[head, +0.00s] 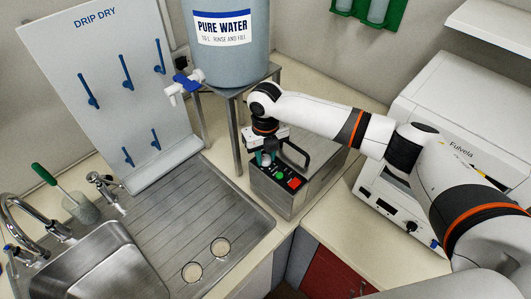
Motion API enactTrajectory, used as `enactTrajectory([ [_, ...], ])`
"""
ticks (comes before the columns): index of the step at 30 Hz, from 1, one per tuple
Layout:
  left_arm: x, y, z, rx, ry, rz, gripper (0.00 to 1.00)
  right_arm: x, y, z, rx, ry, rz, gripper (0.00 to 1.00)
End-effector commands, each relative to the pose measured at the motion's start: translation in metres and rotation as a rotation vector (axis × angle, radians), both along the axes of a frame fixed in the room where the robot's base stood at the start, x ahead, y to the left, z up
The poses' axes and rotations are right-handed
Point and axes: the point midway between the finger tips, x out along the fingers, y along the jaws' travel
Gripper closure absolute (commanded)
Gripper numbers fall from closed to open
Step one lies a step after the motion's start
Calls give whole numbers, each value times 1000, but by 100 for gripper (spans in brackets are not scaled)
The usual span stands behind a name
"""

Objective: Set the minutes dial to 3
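A grey metal box (288,204) stands on the counter, with a green button (279,175) and a red button (294,183) on its sloped dark panel. My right gripper (265,159) points down at the left part of this panel, beside the green button. The gripper and wrist cover that part of the panel, so I cannot make out the minutes dial or its setting. The fingers are too small and too hidden to tell whether they are open, shut or touching a dial. My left gripper is out of view.
A dark handle (297,152) rises from the box behind the gripper. A water tank (228,58) on a metal stand (236,134) is close to the wrist. A white instrument (440,110) stands right, partly behind my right arm. The sink (108,268) and drainboard (185,220) lie left.

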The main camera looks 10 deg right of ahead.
Motion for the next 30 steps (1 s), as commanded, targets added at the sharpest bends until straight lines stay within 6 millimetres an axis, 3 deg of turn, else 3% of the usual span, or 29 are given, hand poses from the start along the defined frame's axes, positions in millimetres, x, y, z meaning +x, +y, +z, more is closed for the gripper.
enactTrajectory([
  [3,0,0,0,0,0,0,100,0,0,1,-1,-1,-1,93],
  [14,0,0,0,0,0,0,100,1,0,1,0,-2,-64,93],
  [30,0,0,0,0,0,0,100,1,0,2,2,-3,-509,93],
])
